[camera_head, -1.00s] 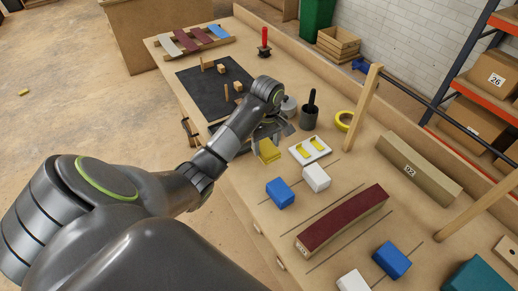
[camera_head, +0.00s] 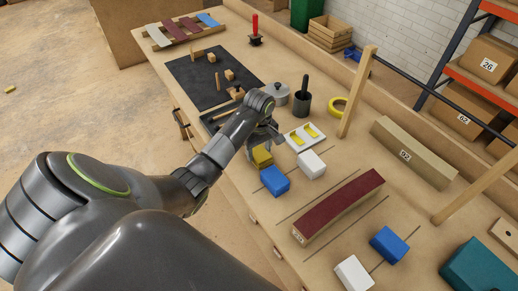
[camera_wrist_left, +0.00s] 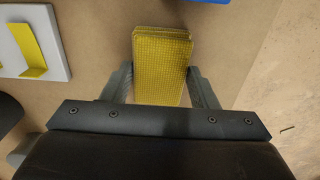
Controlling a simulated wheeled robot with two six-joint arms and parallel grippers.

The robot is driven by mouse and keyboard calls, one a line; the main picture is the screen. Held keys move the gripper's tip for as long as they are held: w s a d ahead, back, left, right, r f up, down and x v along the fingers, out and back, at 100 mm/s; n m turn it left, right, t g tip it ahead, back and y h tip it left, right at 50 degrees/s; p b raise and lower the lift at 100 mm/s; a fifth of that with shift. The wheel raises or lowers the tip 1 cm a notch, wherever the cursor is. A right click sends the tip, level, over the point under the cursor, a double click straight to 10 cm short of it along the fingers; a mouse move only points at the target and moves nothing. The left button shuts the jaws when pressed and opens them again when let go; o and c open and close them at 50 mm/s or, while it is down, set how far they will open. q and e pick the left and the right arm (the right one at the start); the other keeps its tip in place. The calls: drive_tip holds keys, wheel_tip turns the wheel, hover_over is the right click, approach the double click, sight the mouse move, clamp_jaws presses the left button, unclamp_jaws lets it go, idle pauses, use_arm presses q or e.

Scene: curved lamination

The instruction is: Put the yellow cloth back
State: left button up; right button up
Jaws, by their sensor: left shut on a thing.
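The yellow cloth (camera_wrist_left: 160,62) is a folded, woven pad between the fingers of my left gripper (camera_wrist_left: 162,85) in the left wrist view. In the head view the cloth (camera_head: 262,157) shows at the end of my left arm, and the left gripper (camera_head: 262,146) is partly hidden by the wrist. The gripper is shut on the cloth, close over the bench top; I cannot tell whether the cloth touches the bench. My right gripper is not in view.
A blue block (camera_head: 274,181) lies just in front of the cloth, with a white block (camera_head: 311,163) beside it. A white tray with yellow pieces (camera_head: 292,139) is to the right. A dark cup (camera_head: 303,103) stands behind.

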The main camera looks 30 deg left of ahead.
sight(259, 152)
use_arm(q)
drive_tip(key=o, duration=0.9)
drive_tip(key=shift+o, duration=0.2)
drive_tip(key=shift+r, duration=0.3)
wheel_tip(259, 152, up, 5)
drive_tip(key=shift+b, duration=0.35)
wheel_tip(259, 152, up, 7)
drive_tip(key=p, duration=0.6)
drive_tip(key=shift+f+p, duration=0.15)
drive_tip(key=shift+p, duration=0.2)
